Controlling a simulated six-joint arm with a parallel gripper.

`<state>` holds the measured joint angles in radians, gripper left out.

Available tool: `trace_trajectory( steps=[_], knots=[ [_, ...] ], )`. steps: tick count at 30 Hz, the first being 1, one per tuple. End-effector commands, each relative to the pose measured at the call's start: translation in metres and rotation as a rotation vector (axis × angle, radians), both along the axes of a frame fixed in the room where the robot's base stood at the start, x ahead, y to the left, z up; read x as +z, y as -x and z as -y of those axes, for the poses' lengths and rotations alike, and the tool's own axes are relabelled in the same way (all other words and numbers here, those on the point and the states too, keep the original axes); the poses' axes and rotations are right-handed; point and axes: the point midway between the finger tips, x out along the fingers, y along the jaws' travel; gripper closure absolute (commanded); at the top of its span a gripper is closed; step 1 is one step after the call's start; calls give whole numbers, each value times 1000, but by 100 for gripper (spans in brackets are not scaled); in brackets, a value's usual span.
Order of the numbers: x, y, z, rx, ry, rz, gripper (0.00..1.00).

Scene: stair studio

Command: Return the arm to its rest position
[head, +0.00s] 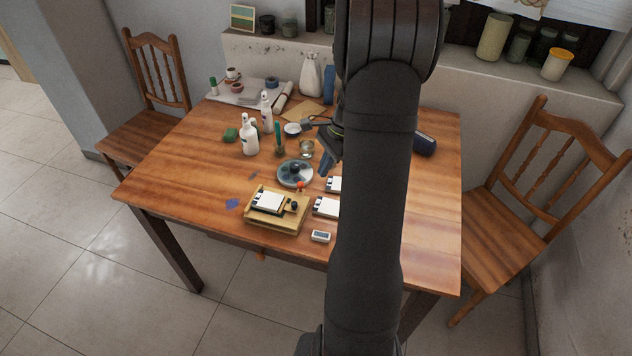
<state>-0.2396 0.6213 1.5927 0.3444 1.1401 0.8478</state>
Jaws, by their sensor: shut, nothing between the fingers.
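My dark arm rises in front of the table, and its upper links cover the table's middle right. My gripper (328,163) shows just left of the arm, small and partly hidden by it. It is shut and empty, pointing down above the table, to the right of a round dish (295,173). Whether it touches anything below is too small to tell.
The wooden table (180,180) holds white bottles (249,138), a wooden tray (275,226) with a white block, white cards (326,207), a small device (320,236) and a dark blue case (425,144). Chairs stand left (150,130) and right (500,240). The table's left front is mostly clear.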

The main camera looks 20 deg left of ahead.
Motion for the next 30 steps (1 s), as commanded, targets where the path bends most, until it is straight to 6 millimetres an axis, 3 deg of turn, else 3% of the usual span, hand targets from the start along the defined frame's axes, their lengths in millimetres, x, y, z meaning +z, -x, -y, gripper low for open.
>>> trace_trajectory(
  steps=[6, 18, 23, 30],
  knots=[
    [18, -5, 5, 0, 0, 1, 100],
    [18, -5, 5, 0, 0, 1, 100],
    [4, -1, 1, 0, 1, -1, 100],
    [-38, 11, -11, 1, 1, -3, 100]
  ],
)
